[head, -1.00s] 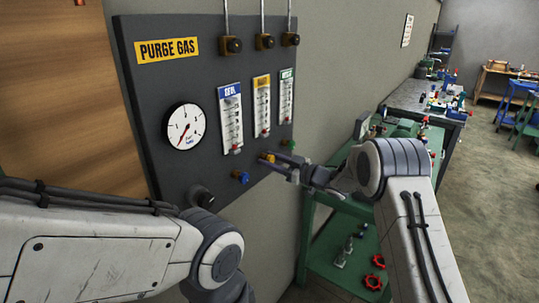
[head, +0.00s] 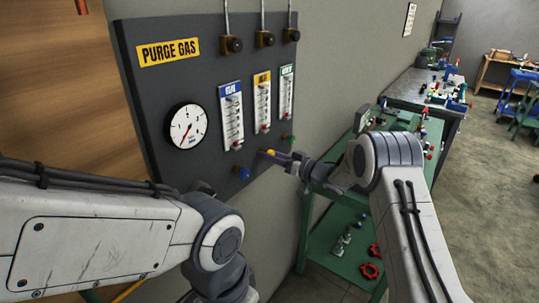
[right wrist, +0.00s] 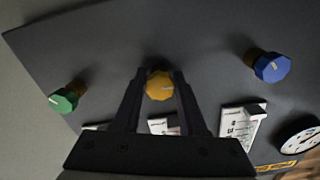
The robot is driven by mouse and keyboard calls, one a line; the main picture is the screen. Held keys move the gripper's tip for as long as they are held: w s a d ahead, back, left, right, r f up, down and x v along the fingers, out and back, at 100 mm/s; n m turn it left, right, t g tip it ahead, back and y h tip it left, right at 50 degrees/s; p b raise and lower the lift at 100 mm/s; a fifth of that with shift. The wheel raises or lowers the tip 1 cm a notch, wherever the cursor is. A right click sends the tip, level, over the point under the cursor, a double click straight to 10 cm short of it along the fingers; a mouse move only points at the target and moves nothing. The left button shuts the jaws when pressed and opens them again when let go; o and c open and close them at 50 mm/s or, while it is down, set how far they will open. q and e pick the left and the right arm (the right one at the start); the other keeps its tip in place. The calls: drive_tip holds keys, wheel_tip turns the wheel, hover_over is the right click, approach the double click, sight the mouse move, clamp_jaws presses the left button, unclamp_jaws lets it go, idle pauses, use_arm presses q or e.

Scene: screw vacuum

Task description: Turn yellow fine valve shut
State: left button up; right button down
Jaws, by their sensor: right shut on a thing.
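The yellow fine valve (head: 269,153) is a small round knob low on the dark panel, below the flowmeter with the yellow label. My right gripper (head: 276,155) is at the knob, its fingers pointing at the panel. In the right wrist view the yellow knob (right wrist: 160,86) sits between the two fingertips (right wrist: 159,80), which are shut on it. A light pointer line shows on its face. My left arm is at lower left in the head view; its gripper is out of view.
A blue knob (head: 241,172) and a green knob (head: 289,139) flank the yellow one; they also show in the right wrist view as blue (right wrist: 272,67) and green (right wrist: 64,100). A round gauge (head: 187,132) is left of the flowmeters. A green bench (head: 330,256) stands right of the panel.

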drive_tip(key=shift+w+d+r, duration=0.15)
drive_tip(key=shift+d, duration=0.05)
drive_tip(key=shift+c, duration=2.3)
unclamp_jaws()
drive_tip(key=shift+a, duration=0.1)
drive_tip(key=b+v, duration=0.3)
drive_tip(key=v, duration=0.7)
drive_tip(key=shift+s+d, duration=0.2)
drive_tip(key=shift+a, duration=0.1)
